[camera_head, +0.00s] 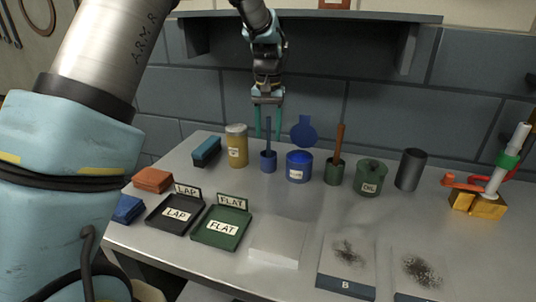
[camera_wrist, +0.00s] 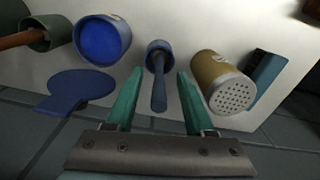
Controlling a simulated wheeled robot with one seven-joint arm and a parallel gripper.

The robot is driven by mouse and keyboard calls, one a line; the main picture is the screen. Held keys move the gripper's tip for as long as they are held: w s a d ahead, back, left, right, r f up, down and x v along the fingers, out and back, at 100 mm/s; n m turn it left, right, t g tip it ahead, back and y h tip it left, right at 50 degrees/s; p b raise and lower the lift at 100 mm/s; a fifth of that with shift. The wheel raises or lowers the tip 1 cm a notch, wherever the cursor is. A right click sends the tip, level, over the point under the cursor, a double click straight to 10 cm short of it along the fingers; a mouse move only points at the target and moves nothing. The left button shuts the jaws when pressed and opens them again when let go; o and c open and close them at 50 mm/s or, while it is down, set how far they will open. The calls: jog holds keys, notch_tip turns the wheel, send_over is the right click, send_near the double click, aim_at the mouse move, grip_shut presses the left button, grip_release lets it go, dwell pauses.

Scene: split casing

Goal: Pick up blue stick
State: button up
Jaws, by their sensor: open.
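The blue stick (camera_head: 268,132) stands upright in a small blue cup (camera_head: 268,162) toward the back of the table. In the wrist view the stick (camera_wrist: 159,92) points toward the camera from its cup (camera_wrist: 158,50). My gripper (camera_head: 268,134) is above the cup, with its green fingers pointing down. In the wrist view my gripper (camera_wrist: 157,88) is open, with one finger on each side of the stick. The stick lies between the fingers, with a visible gap on both sides. The stick's lower end is hidden in the cup.
Close beside the cup are a yellow shaker (camera_head: 237,147) at left and a blue jar (camera_head: 299,168) with its raised round lid (camera_head: 304,131) at right. A brown-handled stick (camera_head: 339,141) stands in a green cup. A shelf (camera_head: 310,17) hangs above. Trays (camera_head: 222,242) lie in front.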

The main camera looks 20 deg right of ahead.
aim_at(269, 143)
jog(key=shift+f+p, duration=0.75)
jog(key=shift+f, duration=1.5)
grip_shut()
